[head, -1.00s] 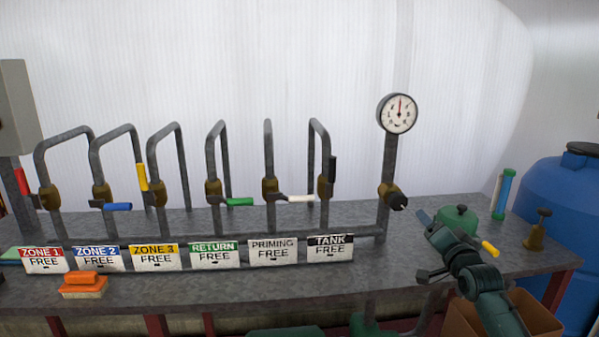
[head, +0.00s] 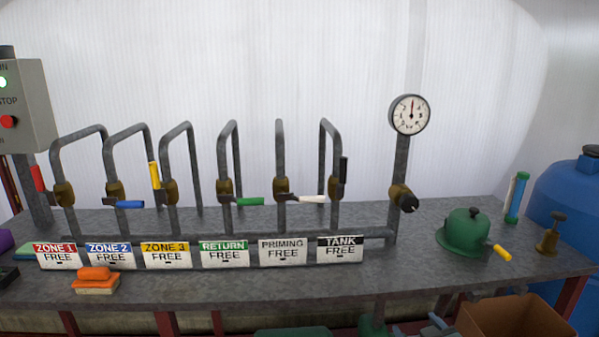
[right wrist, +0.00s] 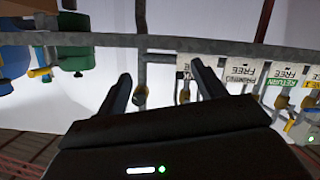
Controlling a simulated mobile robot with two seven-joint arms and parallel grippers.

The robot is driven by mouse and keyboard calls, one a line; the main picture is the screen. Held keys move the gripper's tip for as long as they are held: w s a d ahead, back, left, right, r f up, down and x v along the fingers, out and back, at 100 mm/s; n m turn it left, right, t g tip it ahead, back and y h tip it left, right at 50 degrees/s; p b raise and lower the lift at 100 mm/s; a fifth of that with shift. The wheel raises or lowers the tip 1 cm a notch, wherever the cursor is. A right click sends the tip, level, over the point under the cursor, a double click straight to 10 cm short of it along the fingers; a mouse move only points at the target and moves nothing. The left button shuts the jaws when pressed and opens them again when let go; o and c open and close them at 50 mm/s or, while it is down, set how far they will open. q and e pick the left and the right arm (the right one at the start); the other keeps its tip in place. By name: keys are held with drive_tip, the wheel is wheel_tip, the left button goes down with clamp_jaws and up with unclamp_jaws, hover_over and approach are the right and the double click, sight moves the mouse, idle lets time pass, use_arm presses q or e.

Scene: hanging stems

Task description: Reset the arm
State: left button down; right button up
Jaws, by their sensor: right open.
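My right gripper (head: 436,324) is mostly cut off at the bottom edge of the head view, below the bench front and left of the brown box. In the right wrist view, which looks upside down, its two dark fingers (right wrist: 162,76) are spread apart with nothing between them. The bench pipes and hanging signs show beyond the fingers. My left gripper is in neither view.
The bench (head: 330,285) carries pipes with coloured valve handles, several signs, a gauge (head: 409,115), an orange brush (head: 96,281) and a green pot-like item (head: 465,234). A brown box (head: 515,318) is low at right; a control box (head: 25,105) stands at left.

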drive_tip(key=s+a+f+g+y, duration=0.1)
drive_tip(key=s+a+f, duration=0.2)
drive_tip(key=s, duration=0.6)
drive_tip(key=s+a+f+g, duration=0.1)
drive_tip(key=s+a+f, duration=0.2)
drive_tip(key=s, duration=0.6)
drive_tip(key=s+a+f+g+y, duration=0.1)
drive_tip(key=s+a+f+g, duration=0.1)
drive_tip(key=s+a, duration=0.3)
drive_tip(key=s+f, duration=0.1)
drive_tip(key=s, duration=0.3)
drive_tip(key=shift+a+f+m+y, duration=0.3)
drive_tip(key=shift+m, duration=0.1)
drive_tip(key=shift+s, duration=0.1)
